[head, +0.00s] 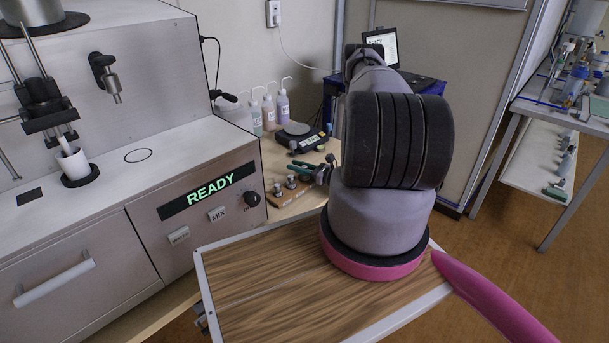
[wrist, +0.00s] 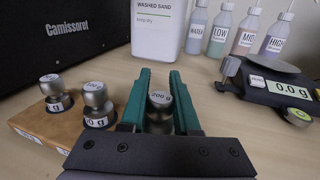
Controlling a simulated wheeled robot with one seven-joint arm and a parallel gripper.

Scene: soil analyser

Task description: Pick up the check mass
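Several steel knobbed masses are in view. One marked 200 g (wrist: 160,103) sits between the green fingers of my gripper (wrist: 160,82) in the wrist view, a finger on each side. I cannot tell whether the fingers touch it, and its base is hidden. Two more masses, one at the far left (wrist: 53,88) and one nearer (wrist: 96,98), stand on a wooden block (wrist: 30,128) to the left of my gripper. Another steel piece (wrist: 229,72) stands by the balance. In the head view my gripper (head: 312,168) is low over the bench beside the block (head: 284,197).
The balance (wrist: 285,88) reads 0.0 g at right. Several labelled wash bottles (wrist: 243,34) and a washed sand container (wrist: 158,25) stand behind. A dark Camissoret box (wrist: 60,40) is at left. The analyser (head: 100,120) showing READY stands left of the bench.

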